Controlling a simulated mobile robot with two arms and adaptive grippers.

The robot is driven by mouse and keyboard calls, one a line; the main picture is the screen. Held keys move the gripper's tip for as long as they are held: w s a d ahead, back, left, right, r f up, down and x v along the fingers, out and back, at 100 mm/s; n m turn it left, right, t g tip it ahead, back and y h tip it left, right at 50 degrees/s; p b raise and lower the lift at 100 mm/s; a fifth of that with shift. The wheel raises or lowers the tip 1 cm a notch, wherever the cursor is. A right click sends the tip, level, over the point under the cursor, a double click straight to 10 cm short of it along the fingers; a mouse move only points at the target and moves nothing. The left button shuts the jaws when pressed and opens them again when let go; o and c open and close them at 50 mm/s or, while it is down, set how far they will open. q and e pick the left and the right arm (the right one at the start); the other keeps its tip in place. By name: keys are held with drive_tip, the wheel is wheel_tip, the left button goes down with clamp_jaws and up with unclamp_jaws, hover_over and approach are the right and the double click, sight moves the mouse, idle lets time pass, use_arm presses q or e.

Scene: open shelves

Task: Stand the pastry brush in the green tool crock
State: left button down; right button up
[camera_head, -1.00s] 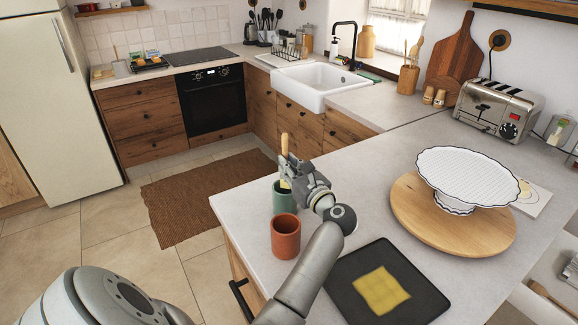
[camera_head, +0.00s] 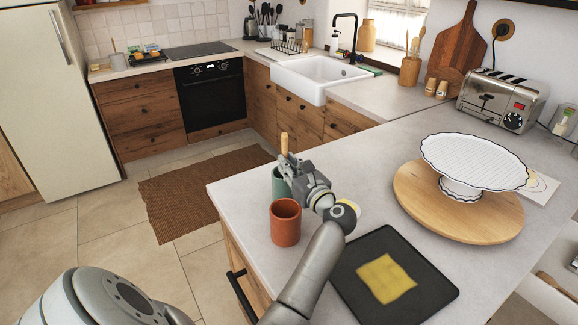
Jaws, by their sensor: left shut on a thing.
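The pastry brush's wooden handle (camera_head: 284,143) stands roughly upright above my left gripper (camera_head: 289,164) in the head view. My left gripper is shut on the brush, just above and partly in front of the green tool crock (camera_head: 279,186). The brush's lower end is hidden by the fingers and crock, so I cannot tell how deep it sits or whether it touches the crock. The crock stands upright near the counter's left edge; its right side is hidden by the gripper. My right gripper is not in view.
A terracotta cup (camera_head: 285,223) stands close in front of the green crock. A dark tray with a yellow cloth (camera_head: 386,278) lies right of my forearm. A white cake stand (camera_head: 474,163) on a round wooden board (camera_head: 412,208) stands further right.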

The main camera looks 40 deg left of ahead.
use_arm(q)
drive_tip(key=c, duration=1.4)
unclamp_jaws()
wheel_tip(320, 180, up, 10)
